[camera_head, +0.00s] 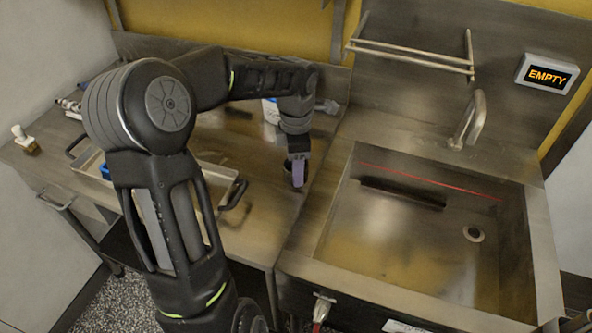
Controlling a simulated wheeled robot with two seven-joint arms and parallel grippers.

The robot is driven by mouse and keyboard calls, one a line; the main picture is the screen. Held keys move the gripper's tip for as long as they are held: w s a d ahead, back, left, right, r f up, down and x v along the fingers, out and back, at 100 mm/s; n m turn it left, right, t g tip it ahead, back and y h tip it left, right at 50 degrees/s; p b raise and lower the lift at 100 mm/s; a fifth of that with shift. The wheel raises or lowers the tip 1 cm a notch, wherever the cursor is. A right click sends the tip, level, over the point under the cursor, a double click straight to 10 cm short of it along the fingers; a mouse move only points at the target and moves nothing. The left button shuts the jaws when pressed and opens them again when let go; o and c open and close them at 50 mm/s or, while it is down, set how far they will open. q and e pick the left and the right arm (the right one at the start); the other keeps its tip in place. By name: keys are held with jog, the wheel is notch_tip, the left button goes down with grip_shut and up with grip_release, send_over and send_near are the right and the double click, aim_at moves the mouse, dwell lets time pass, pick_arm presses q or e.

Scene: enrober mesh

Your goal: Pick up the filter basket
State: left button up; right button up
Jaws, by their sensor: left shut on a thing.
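My left arm reaches in from the left over the metal counter. My left gripper (298,170) points down near the counter's right side, just left of the sink. It is shut on a small lilac thing (298,176), low over or touching the counter; I cannot tell which. The view is too small to tell whether this is part of the filter basket, and I cannot clearly make out a basket elsewhere. A long dark slotted piece (403,193) lies at the back of the sink. My right gripper is not in view.
The sink (400,245) has a drain (473,234), a faucet (468,120) and a red line on its back wall. A sign (547,74) reads EMPTY. A tray with dark handles (215,170) is partly behind my arm. A brush-like item (25,140) stands far left.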

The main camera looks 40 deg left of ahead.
pick_arm(q)
jog(key=c, duration=0.3)
jog(key=shift+c, duration=0.2)
notch_tip(320, 180, up, 10)
jog(key=shift+b, duration=0.4)
dwell(0.4)
